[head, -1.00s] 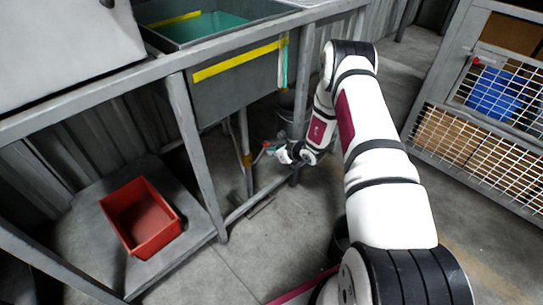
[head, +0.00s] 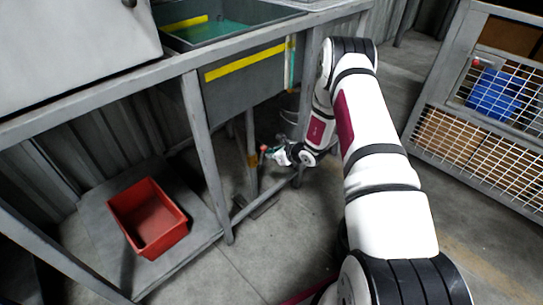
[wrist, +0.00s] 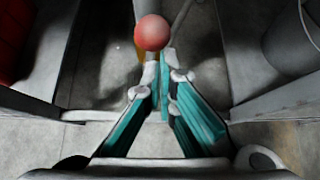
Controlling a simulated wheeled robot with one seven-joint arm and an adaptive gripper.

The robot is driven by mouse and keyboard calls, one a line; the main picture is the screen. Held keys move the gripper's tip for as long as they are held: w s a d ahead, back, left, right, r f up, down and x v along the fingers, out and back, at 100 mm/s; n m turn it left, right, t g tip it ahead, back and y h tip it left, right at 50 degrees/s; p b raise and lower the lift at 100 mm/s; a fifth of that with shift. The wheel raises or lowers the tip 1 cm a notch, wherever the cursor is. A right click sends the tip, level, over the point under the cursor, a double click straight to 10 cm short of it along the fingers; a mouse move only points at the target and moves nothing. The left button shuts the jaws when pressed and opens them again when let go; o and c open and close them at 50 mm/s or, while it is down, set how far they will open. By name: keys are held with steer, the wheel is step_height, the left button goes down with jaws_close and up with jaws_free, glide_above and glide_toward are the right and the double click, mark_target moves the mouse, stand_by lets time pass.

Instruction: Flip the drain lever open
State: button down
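A round red knob (wrist: 152,33) shows in the wrist view just beyond my fingertips. I take it to be the end of the drain lever; the rest of the lever cannot be made out. In the head view the small red knob (head: 263,149) is just left of my gripper (head: 273,151), below the sink basin. In the wrist view my gripper (wrist: 158,68) has its teal-sided fingers drawn together, tips almost meeting, with nothing visible between them. Whether the tips touch the knob I cannot tell.
The grey sink basin (head: 245,78) with a yellow stripe hangs in a metal frame above my gripper. A frame leg (head: 203,155) stands to the left. A red bin (head: 149,218) rests on the lower shelf. A bucket (wrist: 296,40) is at right. A mesh cage (head: 478,130) stands far right.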

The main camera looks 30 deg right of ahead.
steer(key=shift+w+r, duration=0.15)
steer(key=shift+w, duration=0.05)
steer(key=d+f+b, duration=0.3)
steer(key=s+a+r+p, duration=0.2)
steer(key=s+r+p, duration=0.2)
steer(key=s, duration=0.5)
steer(key=shift+s, duration=0.35)
